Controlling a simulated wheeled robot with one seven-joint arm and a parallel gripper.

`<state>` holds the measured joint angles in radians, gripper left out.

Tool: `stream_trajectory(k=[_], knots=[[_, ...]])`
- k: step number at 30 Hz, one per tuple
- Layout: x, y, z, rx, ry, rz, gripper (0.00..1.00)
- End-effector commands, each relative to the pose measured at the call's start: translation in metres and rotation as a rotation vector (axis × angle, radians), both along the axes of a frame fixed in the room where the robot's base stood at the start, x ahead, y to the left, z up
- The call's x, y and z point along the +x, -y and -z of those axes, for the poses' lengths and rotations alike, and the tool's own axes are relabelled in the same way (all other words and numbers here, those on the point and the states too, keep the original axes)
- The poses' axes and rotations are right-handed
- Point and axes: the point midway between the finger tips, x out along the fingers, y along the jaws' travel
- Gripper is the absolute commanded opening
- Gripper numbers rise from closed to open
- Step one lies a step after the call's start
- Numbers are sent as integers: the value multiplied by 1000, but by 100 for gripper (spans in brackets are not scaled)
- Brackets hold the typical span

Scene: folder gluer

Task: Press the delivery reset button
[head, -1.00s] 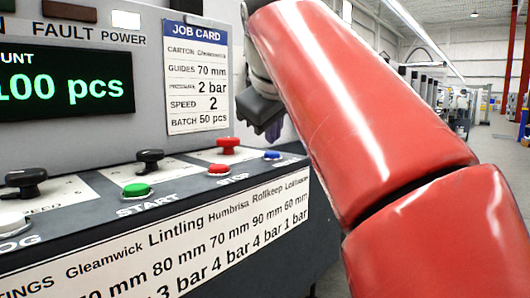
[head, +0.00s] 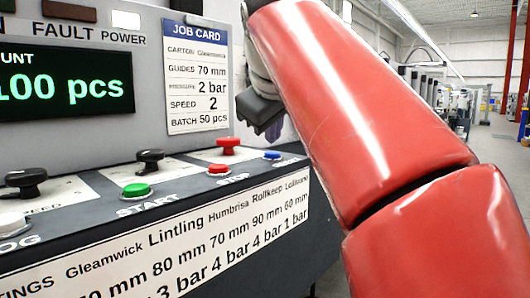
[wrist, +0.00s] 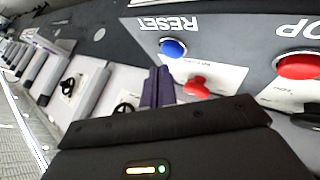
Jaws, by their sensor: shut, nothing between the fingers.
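The blue button (head: 272,155) sits at the far right end of the sloped control panel, beyond the red stop button (head: 219,169). In the wrist view the blue button (wrist: 173,47) is beside the printed word RESET. My gripper (head: 272,132) is above the panel's far end, with its fingers pointing down, close to the blue button in the head view. In the wrist view my gripper's dark purple fingers (wrist: 158,88) are shut and empty. They appear beside the blue button, not over it. I cannot tell their height above the panel.
A red knob (head: 228,146) stands near the blue button and also shows in the wrist view (wrist: 197,88). A green start button (head: 137,189) and black knobs (head: 150,161) are on the left. A job card (head: 196,78) and a counter display (head: 65,82) are on the upright panel.

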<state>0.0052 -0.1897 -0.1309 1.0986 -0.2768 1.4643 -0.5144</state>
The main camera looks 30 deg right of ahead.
Motion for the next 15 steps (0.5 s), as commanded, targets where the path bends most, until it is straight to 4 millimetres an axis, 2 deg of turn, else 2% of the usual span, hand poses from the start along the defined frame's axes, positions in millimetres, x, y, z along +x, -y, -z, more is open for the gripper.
stream_trajectory(k=[8,15], knots=[[0,0,9,0,-1,1,0],[0,0,8,0,0,0,0]])
